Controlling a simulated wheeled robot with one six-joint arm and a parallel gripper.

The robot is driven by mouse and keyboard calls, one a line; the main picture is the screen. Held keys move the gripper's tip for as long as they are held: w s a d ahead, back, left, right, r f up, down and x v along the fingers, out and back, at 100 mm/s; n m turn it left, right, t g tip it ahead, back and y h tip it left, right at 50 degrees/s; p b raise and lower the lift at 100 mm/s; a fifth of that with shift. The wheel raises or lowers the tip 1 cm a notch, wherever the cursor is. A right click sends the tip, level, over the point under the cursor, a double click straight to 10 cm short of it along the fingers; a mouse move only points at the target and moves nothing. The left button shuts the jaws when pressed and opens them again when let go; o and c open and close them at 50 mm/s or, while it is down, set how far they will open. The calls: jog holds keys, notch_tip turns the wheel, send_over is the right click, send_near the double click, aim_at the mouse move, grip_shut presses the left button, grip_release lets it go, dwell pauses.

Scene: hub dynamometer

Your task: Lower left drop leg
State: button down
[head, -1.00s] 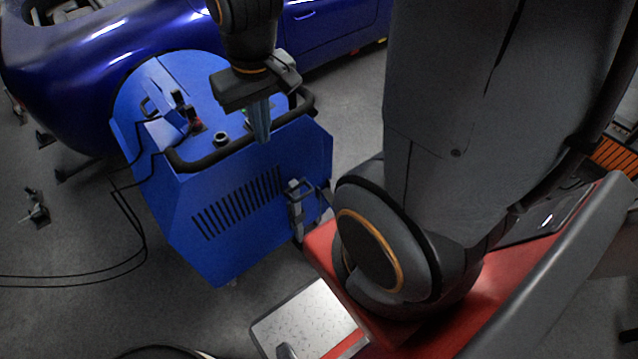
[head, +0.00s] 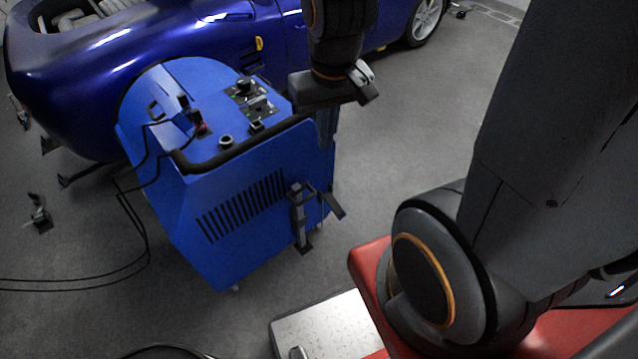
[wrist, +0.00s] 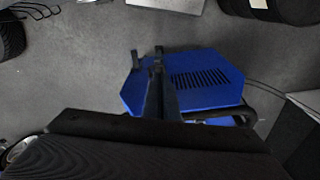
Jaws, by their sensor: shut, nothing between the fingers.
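The blue dynamometer cart (head: 240,225) stands on the floor beside the blue car. A grey drop leg (head: 299,215) is mounted upright on its near right corner, with a dark foot at its bottom and a dark bar slanting off to its right. My gripper (head: 325,142) is shut and empty, pointing down above and slightly right of the leg, apart from it. In the wrist view the shut fingers (wrist: 161,82) overlap the cart (wrist: 205,78), partly hiding the leg area.
A black handle rail (head: 240,148) runs along the cart's top edge, close to my gripper. Black cables (head: 135,215) trail from the cart to the left across the floor. The blue car (head: 130,50) is behind. Grey floor (head: 420,130) is clear to the right.

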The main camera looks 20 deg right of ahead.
jog(key=w+d+f+h+b, duration=0.1)
jog(key=w+d+f+b, duration=0.1)
jog(key=w+d+f, duration=0.5)
jog(key=w+f+n+y, duration=0.1)
jog(key=w+f, duration=0.2)
jog(key=f, duration=0.3)
jog(key=w+f+n+t+y+b, duration=0.1)
jog(key=w+f, duration=0.2)
jog(key=f, duration=0.4)
jog(key=w+f+n+b, duration=0.1)
jog(key=w+f, duration=0.2)
jog(key=f, duration=0.4)
jog(key=shift+w+n+y, duration=0.35)
jog(key=shift+n+y, duration=0.05)
jog(key=shift+a, duration=0.1)
jog(key=b, duration=0.3)
send_over(312, 188)
jog(key=f, duration=0.8)
jog(key=s+d+f, duration=0.1)
jog(key=f, duration=0.3)
jog(key=shift+x, duration=0.75)
jog(key=shift+s+a, duration=0.1)
jog(key=shift+s, duration=0.05)
